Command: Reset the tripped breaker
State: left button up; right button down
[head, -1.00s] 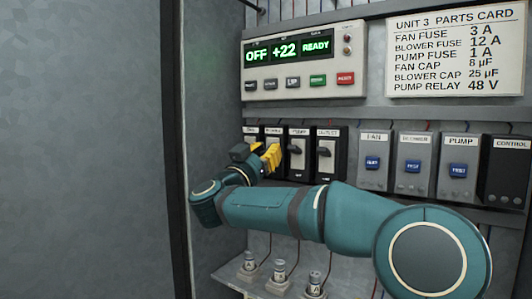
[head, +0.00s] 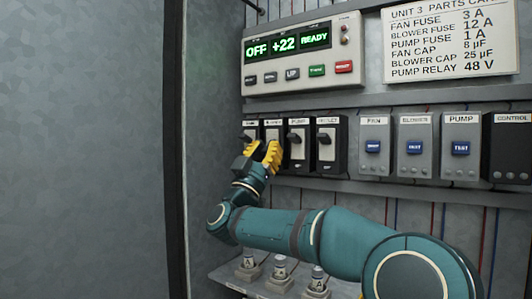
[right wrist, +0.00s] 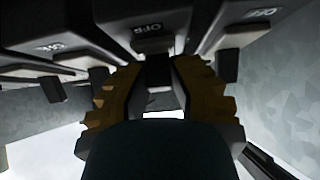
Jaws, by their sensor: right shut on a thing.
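A row of black breakers with light faceplates is on the panel in the head view. The second breaker (head: 273,131) from the left has a label that reads roughly BLOWER. My right gripper (head: 270,157) has yellow fingers and reaches up to this breaker from below, covering its lever in the head view. In the right wrist view the fingers (right wrist: 158,84) are shut on the dark lever (right wrist: 157,68), under an OFF mark. The levers of the first breaker (head: 250,125), third breaker (head: 298,155) and fourth breaker (head: 326,157) show free. My left gripper is not in view.
A controller (head: 300,55) above reads OFF, +22, READY. A parts card (head: 450,42) hangs right of it. Grey relay modules (head: 414,150) with blue buttons stand right of the breakers. Fuse holders (head: 280,275) sit on a shelf below. A cabinet wall (head: 90,150) bounds the left.

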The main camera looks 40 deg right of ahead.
jog(key=shift+r, duration=0.1)
jog(key=c, duration=0.8)
grip_release()
jog(key=v, duration=1.2)
jog(key=shift+s, duration=0.1)
